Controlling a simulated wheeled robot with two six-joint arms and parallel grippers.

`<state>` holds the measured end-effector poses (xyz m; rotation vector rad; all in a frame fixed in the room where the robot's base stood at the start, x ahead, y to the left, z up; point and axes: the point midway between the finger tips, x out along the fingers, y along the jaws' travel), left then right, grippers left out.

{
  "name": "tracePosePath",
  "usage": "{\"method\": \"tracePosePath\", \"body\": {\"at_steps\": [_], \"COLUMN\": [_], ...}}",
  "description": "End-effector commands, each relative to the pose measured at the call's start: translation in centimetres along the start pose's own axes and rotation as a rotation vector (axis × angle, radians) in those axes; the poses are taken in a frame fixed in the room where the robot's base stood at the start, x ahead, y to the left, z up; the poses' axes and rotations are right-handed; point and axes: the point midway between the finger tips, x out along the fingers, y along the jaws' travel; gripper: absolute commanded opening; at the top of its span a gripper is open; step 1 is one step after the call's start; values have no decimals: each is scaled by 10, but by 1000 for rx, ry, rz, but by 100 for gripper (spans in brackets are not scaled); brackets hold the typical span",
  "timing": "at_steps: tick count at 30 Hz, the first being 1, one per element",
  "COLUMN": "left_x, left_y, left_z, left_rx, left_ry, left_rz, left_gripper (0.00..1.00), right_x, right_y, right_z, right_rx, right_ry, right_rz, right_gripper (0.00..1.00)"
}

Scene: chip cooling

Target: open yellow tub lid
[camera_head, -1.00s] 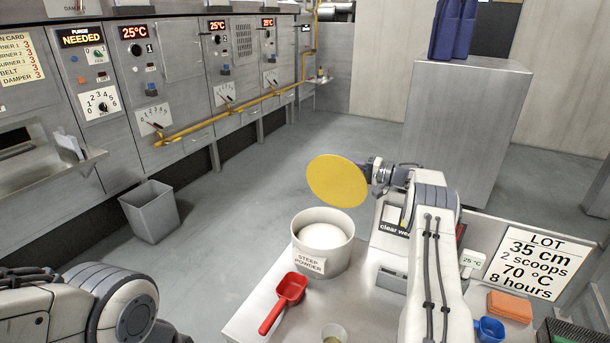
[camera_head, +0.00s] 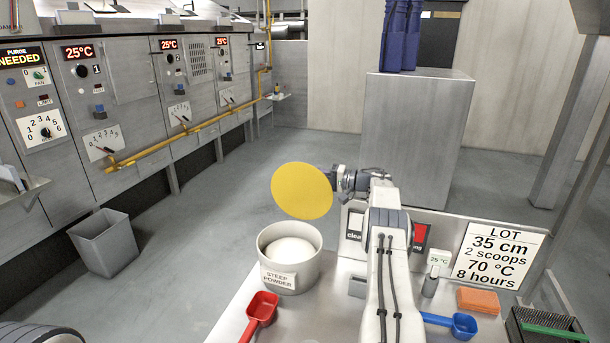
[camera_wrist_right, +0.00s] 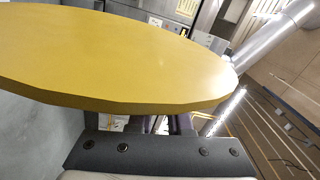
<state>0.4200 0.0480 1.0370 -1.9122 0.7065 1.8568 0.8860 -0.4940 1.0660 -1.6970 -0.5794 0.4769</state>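The yellow lid (camera_head: 302,191) is a round disc held up in the air above the tub, tilted and apart from it. My right gripper (camera_head: 338,180) holds it at its right edge; the fingertips are largely hidden by the lid. In the right wrist view the lid (camera_wrist_right: 120,55) fills the upper left, close in front of the gripper. The pale tub (camera_head: 289,272), labelled STEEP POWDER, stands open on the bench, with white powder (camera_head: 290,250) inside. My left gripper is out of view; only part of my left arm shows at the bottom left.
A red scoop (camera_head: 261,312) lies in front of the tub. A blue scoop (camera_head: 461,324), an orange block (camera_head: 478,300) and a dark brush or rack (camera_head: 545,325) lie at the right. A lot sign (camera_head: 503,255) stands behind them. A grey bin (camera_head: 106,243) stands on the floor.

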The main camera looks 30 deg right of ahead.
Motion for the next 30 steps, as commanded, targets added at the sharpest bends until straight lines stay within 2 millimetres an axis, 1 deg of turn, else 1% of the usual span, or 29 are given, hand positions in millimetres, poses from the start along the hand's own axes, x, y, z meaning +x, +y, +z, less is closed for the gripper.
{"method": "tracePosePath", "body": {"at_steps": [1,2,10,14,17,24,27,30], "left_x": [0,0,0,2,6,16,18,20], "left_y": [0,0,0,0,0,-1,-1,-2], "left_z": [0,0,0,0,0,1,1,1], "left_rx": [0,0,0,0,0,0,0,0], "left_ry": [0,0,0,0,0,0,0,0], "left_rz": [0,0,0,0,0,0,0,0], "left_gripper": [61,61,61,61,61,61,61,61], "right_x": [-1,-1,2,-4,-19,-67,-84,-95], "right_y": [2,2,0,1,1,3,2,2], "right_z": [0,0,1,1,0,1,1,1], "right_rx": [3,3,2,2,0,0,0,1], "right_ry": [1,1,-2,-1,2,1,1,0], "right_rz": [2,1,-1,-1,0,1,0,0], "right_gripper": [38,45,45,45,45,45,45,45]}}
